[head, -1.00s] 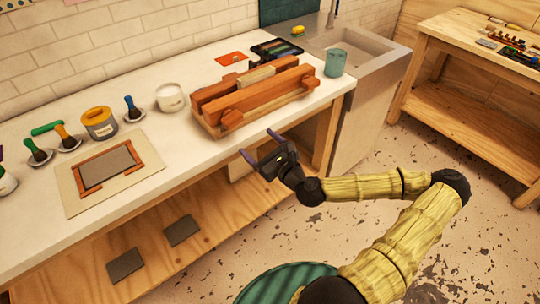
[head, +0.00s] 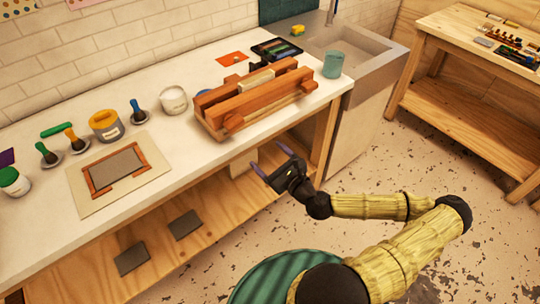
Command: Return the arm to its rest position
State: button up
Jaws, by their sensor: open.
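My gripper (head: 268,159) is open and empty. Its two dark purple-tipped fingers are spread apart and point up and left. In the picture it shows in front of the table's front edge, below the wooden press, and it touches nothing that I can see. My arm (head: 372,206) reaches left from a bent elbow on the right, over the floor. The arm's base end is at the bottom of the picture.
A lower shelf (head: 90,255) holds grey tiles. Speckled floor (head: 410,160) is open at right.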

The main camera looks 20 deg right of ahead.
dwell(0.3)
jog(key=s+a+f+n+g+y, duration=0.3)
jog(key=s+a+f+n+g, duration=0.2)
jog(key=a+f+n+g, duration=0.4)
jog(key=s+d+f+n+g+h, duration=0.1)
jog(key=s+f+n+g+h, duration=0.1)
jog(key=s+n+g, duration=0.55)
notch_tip(320, 180, up, 20)
jog(key=d+n+t+h, duration=0.2)
jog(key=n+h, duration=0.4)
jog(key=n, duration=0.7)
jog(key=shift+s+d+h, duration=0.3)
jog(key=shift+s, duration=0.15)
jog(key=shift+f+n, duration=0.1)
jog(key=shift+n, duration=0.15)
